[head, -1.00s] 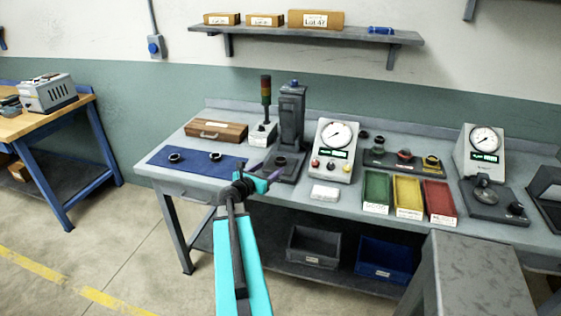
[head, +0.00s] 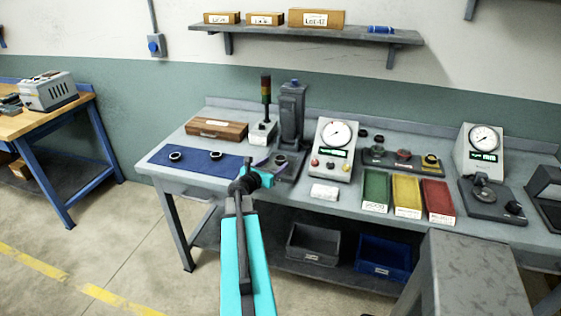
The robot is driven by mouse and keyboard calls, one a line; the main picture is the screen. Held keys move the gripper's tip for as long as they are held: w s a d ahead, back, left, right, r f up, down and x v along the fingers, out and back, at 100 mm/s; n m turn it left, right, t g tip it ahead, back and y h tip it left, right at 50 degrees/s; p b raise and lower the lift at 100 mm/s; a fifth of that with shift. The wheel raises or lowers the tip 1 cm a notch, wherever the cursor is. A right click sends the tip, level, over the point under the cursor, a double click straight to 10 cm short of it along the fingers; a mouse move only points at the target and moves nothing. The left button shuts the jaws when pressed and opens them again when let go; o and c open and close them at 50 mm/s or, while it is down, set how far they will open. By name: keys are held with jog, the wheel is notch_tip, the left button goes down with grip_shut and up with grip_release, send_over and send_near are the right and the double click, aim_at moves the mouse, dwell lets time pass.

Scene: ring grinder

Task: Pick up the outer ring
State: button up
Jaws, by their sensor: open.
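Two small dark rings lie on the blue mat (head: 195,166) at the left of the bench: a left ring (head: 175,156) and a right ring (head: 216,155). Another dark ring-like part (head: 281,159) sits on the base of the dark upright machine (head: 291,115). I cannot tell which of them is the outer ring. My gripper (head: 262,162) is open, small in view and partly hidden by my wrist. It is just right of the mat, in front of the machine's base. I see nothing held in it.
A brown case (head: 216,129) and a signal light (head: 265,110) stand behind. To the right are a gauge box (head: 333,150), a white cloth-like item (head: 324,191) and green (head: 377,190), yellow (head: 407,196) and red (head: 438,201) trays. A grey block (head: 475,275) stands at the front right.

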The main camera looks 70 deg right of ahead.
aim_at(283, 156)
jog(key=shift+p+x, duration=0.85)
jog(key=shift+x, duration=0.45)
jog(key=shift+p+x, duration=0.45)
jog(key=shift+x, duration=0.75)
jog(key=shift+w, duration=0.15)
jog(key=c, duration=1.3)
jog(key=shift+r, duration=0.1)
jog(key=shift+c, duration=0.2)
